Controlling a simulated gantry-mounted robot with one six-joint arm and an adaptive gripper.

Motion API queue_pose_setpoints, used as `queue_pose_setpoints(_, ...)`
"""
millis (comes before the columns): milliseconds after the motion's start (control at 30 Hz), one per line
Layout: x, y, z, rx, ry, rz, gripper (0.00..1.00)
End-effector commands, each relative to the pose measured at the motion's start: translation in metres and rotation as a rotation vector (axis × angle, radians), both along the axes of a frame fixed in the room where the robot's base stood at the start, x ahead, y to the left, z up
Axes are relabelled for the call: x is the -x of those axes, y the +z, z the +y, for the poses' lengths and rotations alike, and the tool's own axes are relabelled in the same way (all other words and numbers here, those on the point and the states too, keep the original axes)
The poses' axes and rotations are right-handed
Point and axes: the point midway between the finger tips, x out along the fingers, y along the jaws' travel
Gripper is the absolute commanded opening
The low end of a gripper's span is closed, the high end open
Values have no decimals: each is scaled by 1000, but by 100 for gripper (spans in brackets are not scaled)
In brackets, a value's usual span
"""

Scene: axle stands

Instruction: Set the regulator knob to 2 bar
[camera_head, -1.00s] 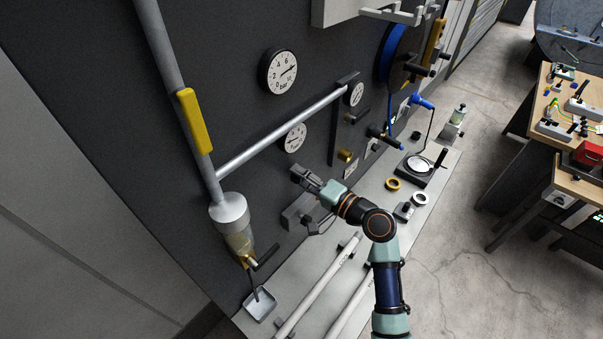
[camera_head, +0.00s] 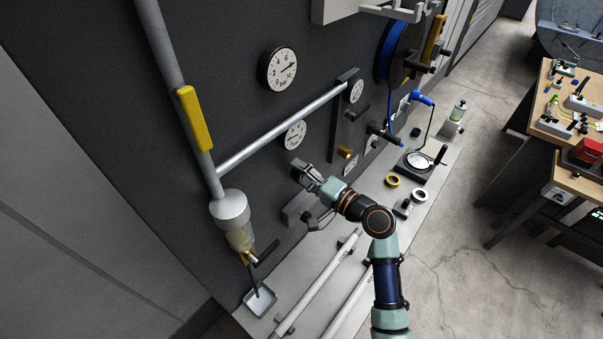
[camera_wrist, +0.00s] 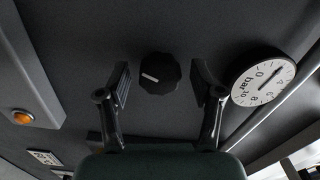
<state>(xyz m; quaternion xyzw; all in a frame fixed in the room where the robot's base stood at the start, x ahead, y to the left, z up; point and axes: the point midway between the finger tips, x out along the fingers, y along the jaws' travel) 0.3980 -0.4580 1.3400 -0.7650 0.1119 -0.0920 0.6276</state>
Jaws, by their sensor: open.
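The regulator knob (camera_wrist: 159,74) is a dark, lobed knob with a white pointer line, on a dark panel in the wrist view. Its line points to the left and slightly up in that picture. My gripper (camera_wrist: 160,82) is open, with one finger on each side of the knob and gaps showing on both sides. A round white gauge marked in bar (camera_wrist: 262,80) sits right of the fingers; its needle points up and right. In the head view my gripper (camera_head: 304,172) is at the panel below a small gauge (camera_head: 293,135), and the knob is hidden there.
A grey pipe (camera_head: 285,128) crosses the panel above my gripper. A larger bar gauge (camera_head: 279,70) sits higher up. A filter bowl (camera_head: 238,235) hangs at the left. A bench (camera_head: 335,270) with rods lies below.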

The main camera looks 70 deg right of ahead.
Motion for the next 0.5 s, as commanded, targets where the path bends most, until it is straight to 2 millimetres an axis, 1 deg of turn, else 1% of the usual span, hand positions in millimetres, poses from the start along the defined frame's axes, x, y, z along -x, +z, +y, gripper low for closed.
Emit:
queue_pose_setpoints(133, 4, 0, 1, 0, -1, 0, 66)
queue_pose_setpoints(233, 17, -1, 4, -1, -2, 0, 66)
queue_pose_setpoints(500, 81, 0, 23, -1, -5, 0, 66)
